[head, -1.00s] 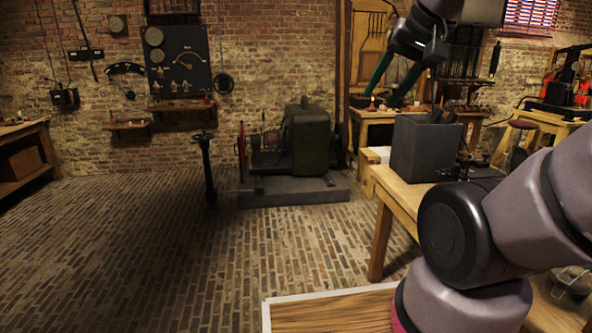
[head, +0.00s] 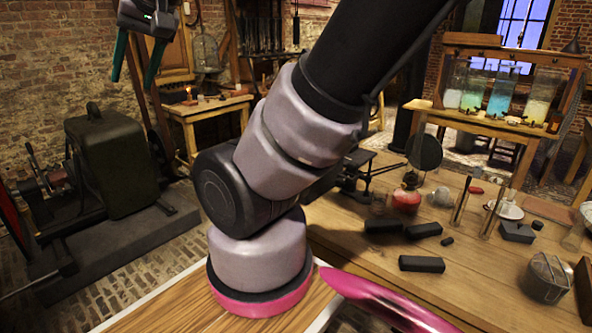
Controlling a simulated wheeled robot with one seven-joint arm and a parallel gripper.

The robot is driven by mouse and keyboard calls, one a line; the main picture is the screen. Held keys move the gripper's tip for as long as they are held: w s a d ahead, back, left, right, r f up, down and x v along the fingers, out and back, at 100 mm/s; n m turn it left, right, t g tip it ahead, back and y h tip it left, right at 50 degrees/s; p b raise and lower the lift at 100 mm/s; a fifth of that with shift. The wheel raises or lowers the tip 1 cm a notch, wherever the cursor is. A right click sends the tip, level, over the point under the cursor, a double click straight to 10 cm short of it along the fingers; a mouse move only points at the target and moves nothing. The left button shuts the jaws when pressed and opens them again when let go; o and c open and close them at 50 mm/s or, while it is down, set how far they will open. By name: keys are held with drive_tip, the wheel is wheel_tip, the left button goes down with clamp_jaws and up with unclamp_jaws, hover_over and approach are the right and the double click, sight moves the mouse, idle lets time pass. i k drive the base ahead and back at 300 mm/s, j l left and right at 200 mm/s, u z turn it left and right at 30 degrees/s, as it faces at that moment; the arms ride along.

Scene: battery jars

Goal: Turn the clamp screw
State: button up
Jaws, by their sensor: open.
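My gripper (head: 137,68) is at the top left of the head view, pointing down. Its two dark green fingers are apart with nothing between them. It is in the air, with the brick wall and the back bench behind it. I cannot make out a clamp screw in this view. My arm crosses the middle of the picture and hides part of the wooden table (head: 470,285) and what stands behind it.
On the table are black blocks (head: 422,264), a flask of red liquid (head: 406,197), upright rods and a metal pot (head: 547,278). Glass jars (head: 502,92) stand on a rack behind. A dark green machine (head: 112,160) is at left. Brick floor shows between machine and table.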

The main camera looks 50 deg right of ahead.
sight(339, 183)
drive_tip(key=i+u, duration=0.15)
drive_tip(key=i, duration=0.85)
drive_tip(key=i+l+u, duration=0.1)
drive_tip(key=i, duration=0.95)
drive_tip(key=i+z, duration=0.2)
drive_tip(key=z, duration=0.25)
drive_tip(key=i+z, duration=0.2)
drive_tip(key=z, duration=0.2)
drive_tip(key=i+j+z, duration=0.2)
drive_tip(key=z, duration=3.2)
drive_tip(key=k+l+u, duration=0.1)
drive_tip(key=l, duration=0.25)
drive_tip(key=k+l+u, duration=0.25)
drive_tip(key=l, duration=0.35)
drive_tip(key=i, duration=0.2)
drive_tip(key=j+u, duration=0.05)
